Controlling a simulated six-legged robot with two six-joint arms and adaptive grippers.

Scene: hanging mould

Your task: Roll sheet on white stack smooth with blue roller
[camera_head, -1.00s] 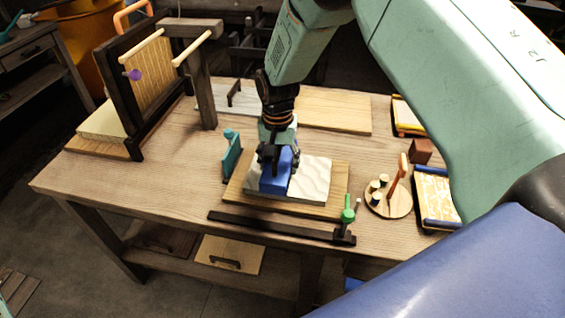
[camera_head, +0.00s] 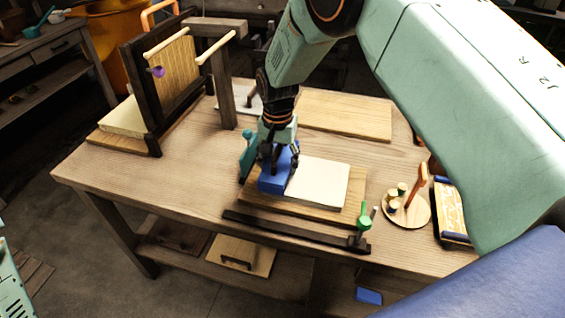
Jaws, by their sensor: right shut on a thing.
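The blue roller (camera_head: 272,183) rests at the left end of the white stack (camera_head: 318,184), which lies on a wooden board (camera_head: 300,209) on the workbench. My right gripper (camera_head: 279,158) reaches down from above and is shut on the blue roller. The roller hides the left end of the stack. The visible top of the stack, right of the roller, looks flat and plain. My left gripper is not in view.
A black bar with a green clamp (camera_head: 363,219) runs along the board's front. A teal tool (camera_head: 247,155) stands left of the roller. A round stand (camera_head: 408,211) and a framed tray (camera_head: 452,212) are at right. A dark upright frame (camera_head: 142,85) stands at left.

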